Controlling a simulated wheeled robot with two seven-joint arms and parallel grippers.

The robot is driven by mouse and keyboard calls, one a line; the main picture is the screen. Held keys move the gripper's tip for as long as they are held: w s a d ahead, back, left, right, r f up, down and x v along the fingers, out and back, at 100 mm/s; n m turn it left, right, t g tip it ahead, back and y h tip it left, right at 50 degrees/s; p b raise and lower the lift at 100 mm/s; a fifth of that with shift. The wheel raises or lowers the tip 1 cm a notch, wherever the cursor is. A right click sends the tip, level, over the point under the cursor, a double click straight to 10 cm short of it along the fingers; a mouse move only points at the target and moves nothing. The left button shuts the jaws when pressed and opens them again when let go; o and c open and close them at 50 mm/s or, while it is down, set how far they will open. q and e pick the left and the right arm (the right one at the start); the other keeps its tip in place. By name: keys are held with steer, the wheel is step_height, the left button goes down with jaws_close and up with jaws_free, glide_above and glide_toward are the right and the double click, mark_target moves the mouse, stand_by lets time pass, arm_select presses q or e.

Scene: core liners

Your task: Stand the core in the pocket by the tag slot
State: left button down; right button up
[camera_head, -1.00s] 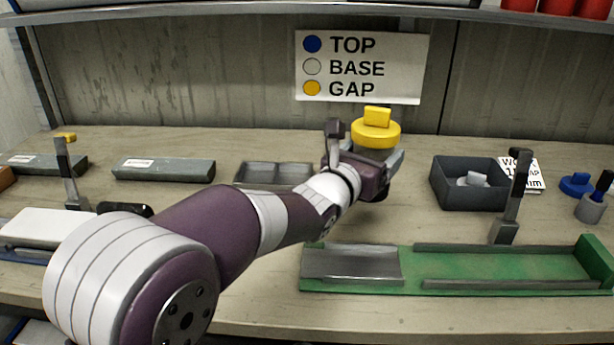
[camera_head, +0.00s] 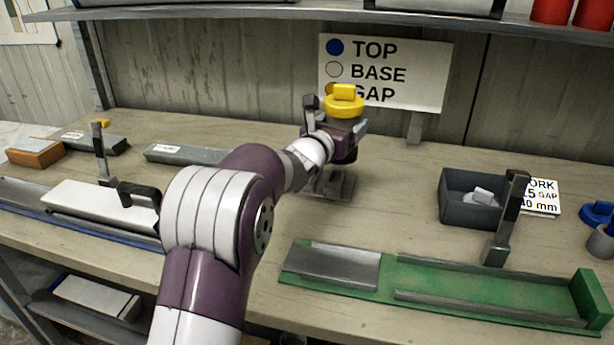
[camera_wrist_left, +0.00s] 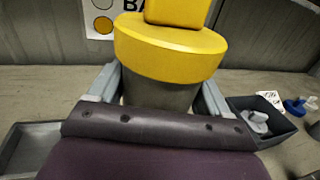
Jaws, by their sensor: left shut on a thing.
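My left gripper (camera_head: 345,130) is shut on a grey cylindrical core with a yellow cap (camera_head: 345,104). The core is upright in the air above the bench, in front of the sign. In the left wrist view the grey body (camera_wrist_left: 160,94) shows between the two jaws, under the yellow cap (camera_wrist_left: 170,48). A grey tray with raised walls (camera_head: 335,188) lies on the bench below the gripper, partly hidden by my arm. A grey tray corner (camera_wrist_left: 20,145) also shows at the left of the wrist view. I cannot make out which part is the pocket by the tag slot. My right gripper is out of view.
A dark bin (camera_head: 470,205) with pale pieces and an upright clamp (camera_head: 505,220) stand at the right. A green channel (camera_head: 480,290) lies at the front right. A sign (camera_head: 415,75) is on the back wall. Bare bench lies between tray and bin.

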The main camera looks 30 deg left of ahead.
arm_select(q)
steer(key=a+f, duration=0.3)
steer(key=w+a+f+p, duration=0.1)
steer(key=a+f, duration=0.6)
steer(key=a, duration=0.1)
steer(key=shift+w+a+f, duration=0.15)
steer(key=shift+w+a, duration=0.05)
steer(key=shift+w, duration=0.2)
steer(key=shift+f, duration=0.4)
jaws_free()
steer(key=s, duration=1.2)
steer(key=shift+a, duration=0.15)
